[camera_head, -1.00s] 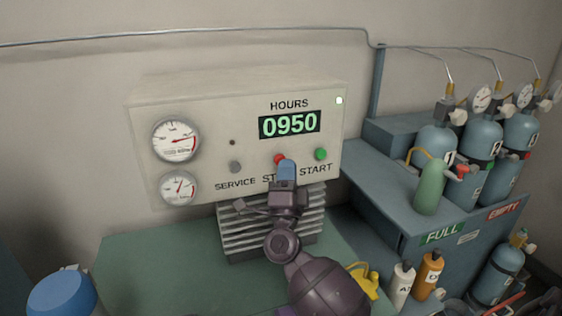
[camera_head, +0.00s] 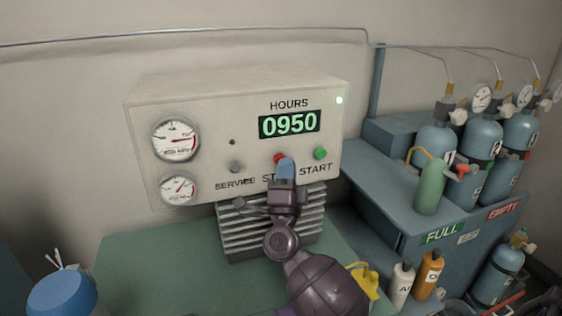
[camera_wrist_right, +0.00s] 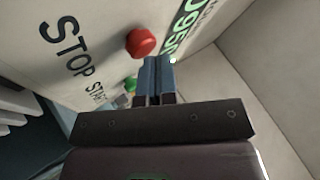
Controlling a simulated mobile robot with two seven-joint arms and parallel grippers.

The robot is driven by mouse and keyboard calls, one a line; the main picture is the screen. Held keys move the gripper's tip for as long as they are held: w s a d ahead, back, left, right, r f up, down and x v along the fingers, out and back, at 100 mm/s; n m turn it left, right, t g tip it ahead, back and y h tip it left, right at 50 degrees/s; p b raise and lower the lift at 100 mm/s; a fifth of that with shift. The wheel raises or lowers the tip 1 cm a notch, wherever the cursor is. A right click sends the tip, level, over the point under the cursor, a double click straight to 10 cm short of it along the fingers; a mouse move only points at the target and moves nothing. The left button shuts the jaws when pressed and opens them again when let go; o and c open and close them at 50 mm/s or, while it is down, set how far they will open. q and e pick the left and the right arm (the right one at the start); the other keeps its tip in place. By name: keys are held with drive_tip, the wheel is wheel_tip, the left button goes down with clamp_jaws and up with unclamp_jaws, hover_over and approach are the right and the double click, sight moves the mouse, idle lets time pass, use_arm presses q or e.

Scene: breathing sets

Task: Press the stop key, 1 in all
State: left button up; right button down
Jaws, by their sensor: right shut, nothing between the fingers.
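The red stop key (camera_head: 280,158) sits on the front of the cream panel (camera_head: 215,110), above the partly covered word STOP. It also shows in the right wrist view (camera_wrist_right: 141,42), just beyond the fingertips. My right gripper (camera_head: 286,168) is shut and empty, its blue fingertips in front of the key's lower part. In the right wrist view the blue fingers (camera_wrist_right: 156,70) are together, close to the key; I cannot tell whether they touch it. My left gripper is not in view.
The green start key (camera_head: 320,153) is right of the stop key, and the grey service key (camera_head: 235,167) is left. The display (camera_head: 289,124) reads 0950, with a lit lamp (camera_head: 339,100) above right. Gas cylinders (camera_head: 436,150) stand on the right rack.

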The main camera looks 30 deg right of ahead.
drive_tip(key=shift+w, duration=0.2)
idle(0.7)
drive_tip(key=shift+s+a+p, duration=0.2)
drive_tip(key=shift+s+p, duration=0.15)
drive_tip(key=shift+s, duration=0.5)
drive_tip(key=shift+s+a+p, duration=0.2)
drive_tip(key=shift+s+p, duration=0.05)
drive_tip(key=shift+s, duration=0.55)
drive_tip(key=shift+s+a+p, duration=0.15)
drive_tip(key=shift+s+p, duration=0.1)
drive_tip(key=shift+s, duration=0.6)
drive_tip(key=shift+s+a+p, duration=0.2)
drive_tip(key=shift+s+p, duration=0.05)
drive_tip(key=shift+s, duration=0.55)
